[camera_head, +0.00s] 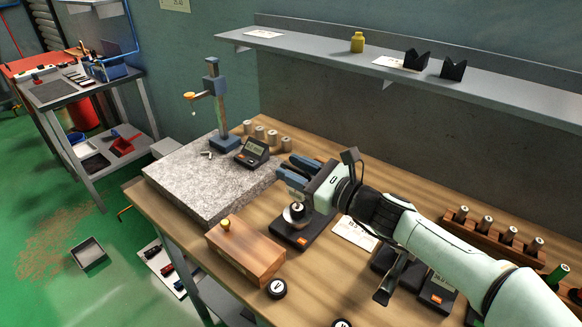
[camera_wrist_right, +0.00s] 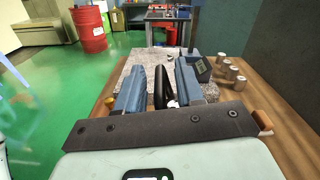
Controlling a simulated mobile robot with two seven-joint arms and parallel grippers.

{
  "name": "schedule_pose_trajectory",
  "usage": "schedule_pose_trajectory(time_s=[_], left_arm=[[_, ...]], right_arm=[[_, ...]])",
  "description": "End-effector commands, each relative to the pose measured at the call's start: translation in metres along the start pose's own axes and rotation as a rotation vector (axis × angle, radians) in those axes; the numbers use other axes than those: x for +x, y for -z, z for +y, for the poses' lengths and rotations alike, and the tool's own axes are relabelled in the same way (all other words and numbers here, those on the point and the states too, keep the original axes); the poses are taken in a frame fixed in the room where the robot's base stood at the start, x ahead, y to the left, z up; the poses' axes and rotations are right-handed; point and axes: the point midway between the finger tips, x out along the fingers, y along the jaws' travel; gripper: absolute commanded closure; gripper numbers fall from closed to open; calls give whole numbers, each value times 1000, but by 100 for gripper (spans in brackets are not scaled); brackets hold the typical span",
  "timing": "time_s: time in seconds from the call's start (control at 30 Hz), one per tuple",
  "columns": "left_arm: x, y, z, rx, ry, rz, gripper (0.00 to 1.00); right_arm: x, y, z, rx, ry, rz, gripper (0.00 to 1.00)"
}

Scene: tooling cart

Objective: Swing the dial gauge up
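The likely dial gauge is an orange, flat-looking part (camera_head: 190,95) with a short stem below it. It sits on a side arm of a blue column stand (camera_head: 218,97) on the granite plate (camera_head: 170,190). The stand's column also shows in the right wrist view (camera_wrist_right: 193,28). My right gripper (camera_head: 287,168) is right of the granite plate, above a black-based instrument (camera_head: 303,232), well apart from the stand. In the wrist view its blue fingers (camera_wrist_right: 160,85) are apart, with a dark rounded shape between them that I cannot identify. My left gripper is not in view.
A digital readout (camera_head: 254,151) and several metal cylinders (camera_head: 260,132) stand near the column. A wooden block (camera_head: 246,253) with a brass knob is at the bench's front. A wall shelf (camera_head: 330,48) holds a yellow bottle (camera_head: 357,42). Bare wood shows by the front edge.

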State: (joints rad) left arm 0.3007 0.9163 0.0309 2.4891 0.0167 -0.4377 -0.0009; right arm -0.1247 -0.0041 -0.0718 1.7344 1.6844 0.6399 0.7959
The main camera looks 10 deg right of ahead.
Motion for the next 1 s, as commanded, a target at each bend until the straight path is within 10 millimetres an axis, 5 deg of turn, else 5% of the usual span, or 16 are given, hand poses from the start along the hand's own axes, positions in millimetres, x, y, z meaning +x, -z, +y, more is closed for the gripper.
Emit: schedule_pose_trajectory(time_s=[0.4, 0.43, 0.53, 1.0], left_arm=[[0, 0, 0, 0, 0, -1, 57], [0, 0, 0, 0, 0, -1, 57], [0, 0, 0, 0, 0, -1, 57], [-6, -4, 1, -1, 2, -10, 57]], right_arm=[[11, 0, 0, -1, 0, 0, 63], [11, 0, 0, -1, 0, 0, 66], [11, 0, 0, -1, 0, 0, 99], [11, -4, -4, 31, -1, 0, 100]])
